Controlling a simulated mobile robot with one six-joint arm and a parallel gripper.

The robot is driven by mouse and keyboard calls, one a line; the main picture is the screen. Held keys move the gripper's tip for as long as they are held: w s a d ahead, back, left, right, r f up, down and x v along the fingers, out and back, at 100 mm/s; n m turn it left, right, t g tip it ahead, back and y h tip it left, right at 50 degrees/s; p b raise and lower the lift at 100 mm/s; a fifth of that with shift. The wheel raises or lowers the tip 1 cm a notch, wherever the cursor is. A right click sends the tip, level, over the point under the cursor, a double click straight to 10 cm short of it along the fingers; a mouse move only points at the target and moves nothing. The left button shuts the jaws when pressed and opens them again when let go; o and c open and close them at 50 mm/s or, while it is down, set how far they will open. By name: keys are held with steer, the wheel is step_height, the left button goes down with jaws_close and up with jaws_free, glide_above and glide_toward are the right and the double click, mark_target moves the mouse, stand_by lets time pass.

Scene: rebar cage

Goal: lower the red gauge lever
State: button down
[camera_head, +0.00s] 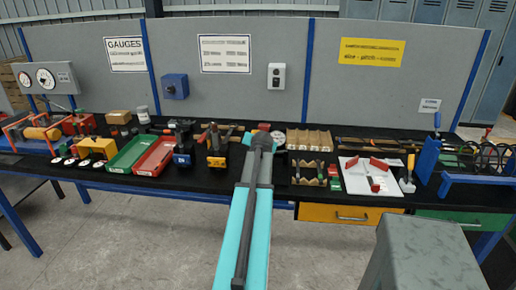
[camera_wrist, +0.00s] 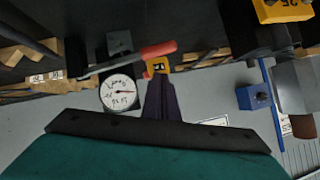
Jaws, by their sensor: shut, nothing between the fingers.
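The red lever (camera_wrist: 158,50) shows in the wrist view as a red grip on a thin grey bar, slanting slightly up to the right in the picture. A round white gauge dial (camera_wrist: 120,92) with a dark needle lies just below the bar. My gripper (camera_wrist: 159,78) is shut and empty, its dark fingers pointing at the red grip from below in the picture. A small gap seems to separate them; contact is unclear. In the head view, my arm hides the gripper and most of the gauge; part of a white dial (camera_head: 279,138) shows beside the arm's end.
The wrist view has the wall at the bottom. A yellow-based tool (camera_wrist: 283,10) is at its upper right and a blue wall box (camera_wrist: 253,96) at right. In the head view, a red tray (camera_head: 156,156), drills and a wooden rack (camera_head: 309,139) crowd the black bench.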

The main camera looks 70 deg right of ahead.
stand_by(0.4)
steer(key=shift+w+r, duration=0.1)
steer(key=a+r, duration=0.9)
steer(key=shift+a, duration=0.15)
stand_by(0.5)
stand_by(0.5)
